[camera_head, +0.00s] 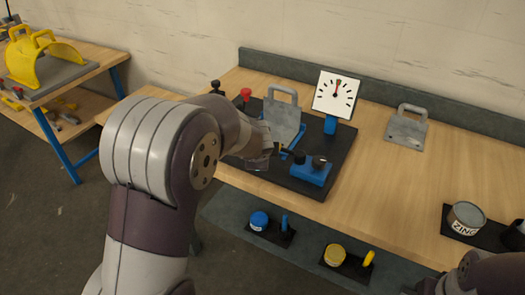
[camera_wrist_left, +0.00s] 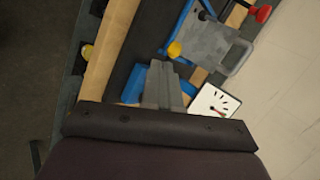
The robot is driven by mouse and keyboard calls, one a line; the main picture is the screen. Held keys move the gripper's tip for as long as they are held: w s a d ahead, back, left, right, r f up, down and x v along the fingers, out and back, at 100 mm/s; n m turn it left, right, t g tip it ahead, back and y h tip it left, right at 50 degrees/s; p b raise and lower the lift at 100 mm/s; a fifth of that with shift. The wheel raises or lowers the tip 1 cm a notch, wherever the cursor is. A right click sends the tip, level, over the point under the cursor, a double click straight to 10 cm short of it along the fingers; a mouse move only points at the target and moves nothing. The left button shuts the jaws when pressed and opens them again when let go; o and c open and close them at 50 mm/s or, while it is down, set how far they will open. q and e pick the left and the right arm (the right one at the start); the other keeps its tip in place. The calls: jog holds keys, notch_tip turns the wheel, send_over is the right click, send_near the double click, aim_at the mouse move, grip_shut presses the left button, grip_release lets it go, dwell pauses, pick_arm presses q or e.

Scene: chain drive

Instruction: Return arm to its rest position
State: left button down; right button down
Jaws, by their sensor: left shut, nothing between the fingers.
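My left arm reaches in from the left in the head view, bent over the near edge of the workbench. Its gripper (camera_wrist_left: 162,84) shows in the left wrist view with the fingers together and nothing between them. It hangs above the black base plate (camera_head: 335,165), in front of the blue block (camera_head: 311,172) and the grey metal guard with a handle (camera_head: 282,122). In the head view the fingertips are largely hidden by my arm and wrist. Part of my right arm shows at the bottom right, but its gripper is not visible.
A second grey handled plate (camera_head: 406,130) lies on the right of the bench. A ZINC tin (camera_head: 466,218) stands at the right. Blue (camera_head: 259,221) and yellow (camera_head: 334,254) pots sit on the lower shelf. A yellow guard (camera_head: 42,60) is on the left table.

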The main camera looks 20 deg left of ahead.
pick_arm(q)
jog(key=s+d+f+n+g+h, duration=0.1)
jog(key=s+d+f+n+g, duration=0.1)
jog(key=s+n, duration=0.2)
jog(key=s+d+f+n+g, duration=0.2)
jog(key=s+n, duration=0.3)
jog(key=s, duration=0.5)
jog(key=s+d+f+n+g+h, duration=0.1)
jog(key=s+d+f+n+g, duration=0.1)
jog(key=s+n, duration=0.3)
jog(key=shift+s+d+f+g+h, duration=0.3)
jog(key=shift+s+d+f, duration=0.45)
jog(key=shift+s, duration=0.15)
